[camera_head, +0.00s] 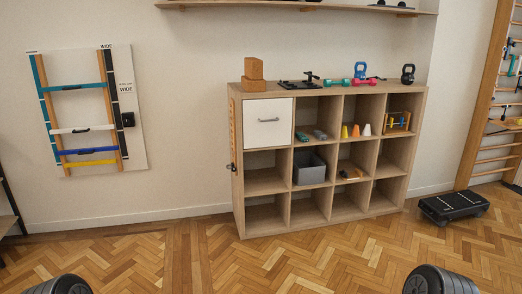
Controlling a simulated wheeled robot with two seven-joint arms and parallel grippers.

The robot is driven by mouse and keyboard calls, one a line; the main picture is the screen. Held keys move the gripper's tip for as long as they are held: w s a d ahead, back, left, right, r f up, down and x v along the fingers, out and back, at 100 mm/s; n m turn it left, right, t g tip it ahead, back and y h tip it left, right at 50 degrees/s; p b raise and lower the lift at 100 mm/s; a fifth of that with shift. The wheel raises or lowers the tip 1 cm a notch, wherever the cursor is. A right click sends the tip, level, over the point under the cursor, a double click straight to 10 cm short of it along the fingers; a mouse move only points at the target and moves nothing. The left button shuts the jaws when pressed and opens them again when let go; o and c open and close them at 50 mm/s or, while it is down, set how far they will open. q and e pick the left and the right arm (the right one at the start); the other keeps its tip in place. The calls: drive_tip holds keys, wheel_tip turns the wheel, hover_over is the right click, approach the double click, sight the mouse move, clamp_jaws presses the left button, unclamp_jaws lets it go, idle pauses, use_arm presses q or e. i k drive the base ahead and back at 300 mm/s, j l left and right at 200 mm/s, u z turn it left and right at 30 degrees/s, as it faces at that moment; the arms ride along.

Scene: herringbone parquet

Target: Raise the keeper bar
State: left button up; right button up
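No part is clearly recognisable as the keeper bar. A white wall board (134,150) at the left carries a ladder-like frame with a teal bar (80,87), a white bar (82,129) with a dark middle, and blue and yellow bars (90,162) below. A black fixture (299,84) with a small upright part lies on top of the wooden cube shelf (283,230). A slotted wooden strip (232,128) with a small dark fitting runs down the shelf's left side. Neither gripper is in view; only dark rounded parts, apparently of my arms, show at the bottom edge.
The shelf top also holds wooden blocks (254,76), dumbbells and kettlebells (408,74). A grey bin (309,168) and small cones (355,131) sit in compartments. A black step platform (454,205) stands right, near wall bars (478,100). The parquet in front is clear.

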sight(315, 77)
drive_tip(key=i+z, duration=0.15)
drive_tip(key=i, duration=0.4)
drive_tip(key=i+j+z, duration=0.1)
drive_tip(key=i, duration=0.4)
drive_tip(key=i+j+z, duration=0.15)
drive_tip(key=i, duration=0.35)
drive_tip(key=i+j+z, duration=0.1)
drive_tip(key=i+j, duration=0.15)
drive_tip(key=i, duration=0.3)
drive_tip(key=i+j+z, duration=0.15)
drive_tip(key=i, duration=0.35)
drive_tip(key=j, duration=0.1)
